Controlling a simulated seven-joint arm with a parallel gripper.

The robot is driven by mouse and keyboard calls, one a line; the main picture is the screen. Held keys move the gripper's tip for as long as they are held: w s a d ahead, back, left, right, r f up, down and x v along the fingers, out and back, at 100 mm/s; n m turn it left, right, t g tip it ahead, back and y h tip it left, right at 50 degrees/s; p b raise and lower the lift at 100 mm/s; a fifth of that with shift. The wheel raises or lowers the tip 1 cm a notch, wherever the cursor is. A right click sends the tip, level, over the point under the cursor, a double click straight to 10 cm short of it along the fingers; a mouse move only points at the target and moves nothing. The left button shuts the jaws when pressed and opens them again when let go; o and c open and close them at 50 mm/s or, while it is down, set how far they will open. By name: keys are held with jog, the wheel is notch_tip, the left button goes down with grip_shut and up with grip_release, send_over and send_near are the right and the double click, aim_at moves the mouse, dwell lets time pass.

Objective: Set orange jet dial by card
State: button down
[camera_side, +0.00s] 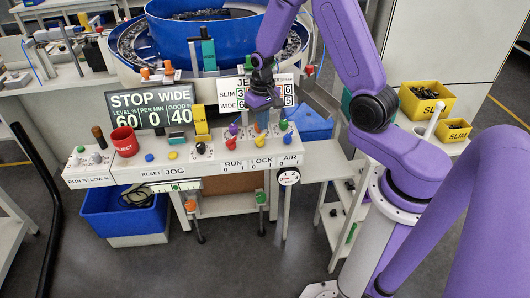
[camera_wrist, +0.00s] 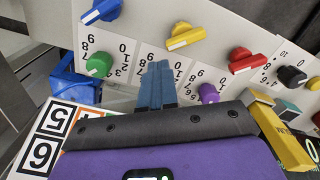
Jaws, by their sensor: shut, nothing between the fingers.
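My gripper (camera_side: 261,122) is shut and empty, pointing down at the jet dial panel. In the wrist view its blue fingers (camera_wrist: 156,86) lie over the scale between the green dial (camera_wrist: 99,65) and the purple dial (camera_wrist: 208,93). They hide the knob there; I cannot clearly make out the orange dial or its pointer, nor whether the fingers touch it. The white card (camera_side: 229,94) with SLIM and WIDE rows stands behind the panel, partly hidden by my gripper. Its edge shows in the wrist view (camera_wrist: 60,108), with a 5, a 6 and part of an orange square.
Blue (camera_wrist: 100,11), yellow (camera_wrist: 181,37) and red (camera_wrist: 243,62) knobs sit in the neighbouring row, close to the fingers. A black knob (camera_wrist: 292,76) and yellow SLIM block (camera_wrist: 285,140) are at the right. A STOP WIDE display (camera_side: 150,107) stands behind the panel's left part.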

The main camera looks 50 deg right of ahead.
jog(key=shift+s+d+f, duration=0.2)
jog(key=shift+d+f, duration=0.2)
jog(key=shift+f, duration=0.15)
jog(key=shift+s+d, duration=0.1)
jog(key=shift+d, duration=0.2)
jog(key=shift+s, duration=0.1)
jog(key=shift+s+a, duration=0.1)
jog(key=shift+s, duration=0.15)
notch_tip(320, 180, up, 6)
jog(key=shift+w+a, duration=0.15)
jog(key=shift+w, duration=0.05)
dwell(0.6)
